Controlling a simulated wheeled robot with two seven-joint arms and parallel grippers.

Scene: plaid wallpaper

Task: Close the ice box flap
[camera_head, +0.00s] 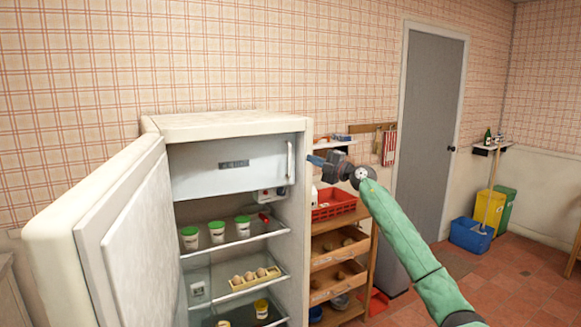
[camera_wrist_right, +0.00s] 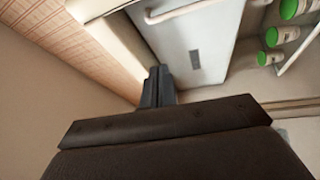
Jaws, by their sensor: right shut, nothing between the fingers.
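The fridge (camera_head: 225,122) stands with its main door (camera_head: 135,240) swung open to the left. The ice box flap (camera_head: 230,164) is a pale panel at the top of the compartment, with a dark label and a vertical handle at its right end. It looks upright across the ice box opening; I cannot tell if it is fully flush. My right gripper (camera_head: 318,160) is shut and empty, just right of the fridge's right front edge. In the right wrist view, the shut fingers (camera_wrist_right: 157,85) point toward the fridge side near the flap (camera_wrist_right: 200,50). My left gripper is out of view.
Green-lidded tubs (camera_head: 217,231) and an egg tray (camera_head: 255,278) sit on the fridge shelves. A wooden rack with a red crate (camera_head: 333,203) stands right of the fridge, below my right arm. Blue (camera_head: 470,235) and yellow bins stand farther right.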

